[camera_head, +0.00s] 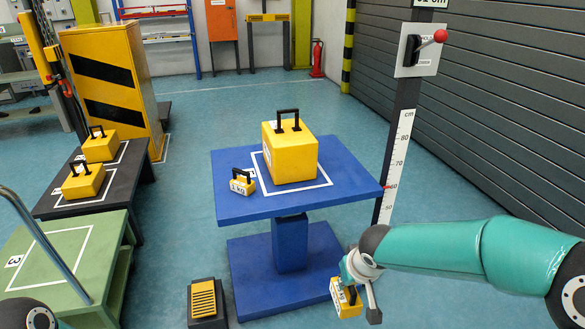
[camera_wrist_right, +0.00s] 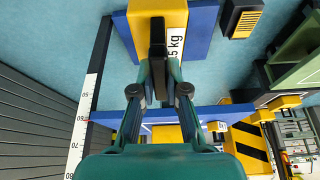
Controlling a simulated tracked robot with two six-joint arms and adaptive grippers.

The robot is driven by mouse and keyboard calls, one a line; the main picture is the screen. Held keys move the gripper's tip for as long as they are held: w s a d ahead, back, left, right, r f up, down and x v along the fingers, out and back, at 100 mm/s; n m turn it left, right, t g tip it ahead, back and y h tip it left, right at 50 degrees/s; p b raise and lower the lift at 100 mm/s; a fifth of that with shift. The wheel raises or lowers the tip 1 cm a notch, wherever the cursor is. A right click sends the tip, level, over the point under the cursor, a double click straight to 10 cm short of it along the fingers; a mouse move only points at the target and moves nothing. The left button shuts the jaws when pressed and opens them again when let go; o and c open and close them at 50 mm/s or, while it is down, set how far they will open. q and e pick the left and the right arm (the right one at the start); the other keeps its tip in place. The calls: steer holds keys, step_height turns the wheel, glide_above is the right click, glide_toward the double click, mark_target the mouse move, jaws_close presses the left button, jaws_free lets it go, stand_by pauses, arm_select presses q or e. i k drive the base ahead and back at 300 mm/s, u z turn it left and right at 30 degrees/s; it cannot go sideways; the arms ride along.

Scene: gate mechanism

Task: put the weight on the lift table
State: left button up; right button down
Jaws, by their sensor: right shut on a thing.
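The blue lift table (camera_head: 345,160) stands in the middle of the head view on a blue column and base. A large yellow weight (camera_head: 290,152) with a black handle sits inside the white outline on it, with a small yellow weight (camera_head: 243,182) to its left. My right gripper (camera_head: 350,282) is shut on the black handle of another yellow weight (camera_head: 346,301), held at the front right of the table, below its top. In the right wrist view the held weight (camera_wrist_right: 160,8) hangs from the closed fingers (camera_wrist_right: 158,65); its label is partly readable, "5 kg". My left gripper is not in view.
A scale post (camera_head: 397,160) with a red-knobbed lever stands by the table's right edge. A dark bench (camera_head: 60,208) with two yellow weights and an empty green table (camera_head: 60,250) are at left. A yellow-slotted pedal box (camera_head: 204,300) is on the floor in front.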

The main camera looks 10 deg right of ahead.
mark_target(344, 174)
steer(key=i, duration=0.85)
